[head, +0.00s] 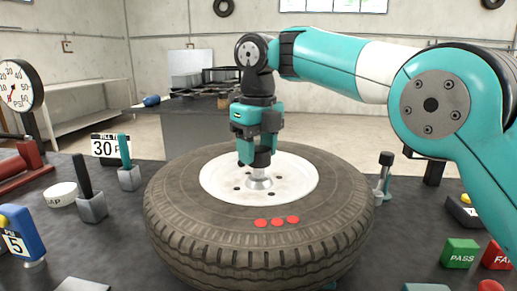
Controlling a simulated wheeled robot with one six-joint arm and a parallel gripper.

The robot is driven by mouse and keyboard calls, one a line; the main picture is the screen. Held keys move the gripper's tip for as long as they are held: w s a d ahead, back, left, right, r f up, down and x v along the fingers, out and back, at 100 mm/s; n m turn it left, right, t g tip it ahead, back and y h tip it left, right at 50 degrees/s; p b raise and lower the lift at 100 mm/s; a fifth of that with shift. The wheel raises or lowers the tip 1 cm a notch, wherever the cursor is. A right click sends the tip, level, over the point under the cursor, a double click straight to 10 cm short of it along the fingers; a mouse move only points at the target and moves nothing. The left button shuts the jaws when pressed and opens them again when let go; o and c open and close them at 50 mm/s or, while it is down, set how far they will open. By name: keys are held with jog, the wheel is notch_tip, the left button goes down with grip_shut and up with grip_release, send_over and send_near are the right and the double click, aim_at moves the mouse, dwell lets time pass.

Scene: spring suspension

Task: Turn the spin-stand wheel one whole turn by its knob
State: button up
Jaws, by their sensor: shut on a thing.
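The wheel is a black tyre (185,205) with a white rim (296,182), lying flat on the stand. Three red dots (277,221) mark the near side of its sidewall. The stand under the tyre is almost wholly hidden.
A post with a black top (385,172) stands close to the tyre's right side. Black and teal handles in grey blocks (92,207) stand at left, beside a white cap (61,194). Green PASS (460,253) and red FAIL blocks (497,256) lie at right.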

jog(key=o, duration=1.3)
jog(key=shift+s+d+f, duration=0.1)
jog(key=shift+s+d, duration=0.1)
jog(key=shift+s, duration=0.05)
jog(key=shift+c, duration=0.2)
notch_tip(320, 180, up, 18)
jog(key=p, duration=1.7)
jog(key=shift+f, duration=0.25)
jog(key=shift+a, duration=0.1)
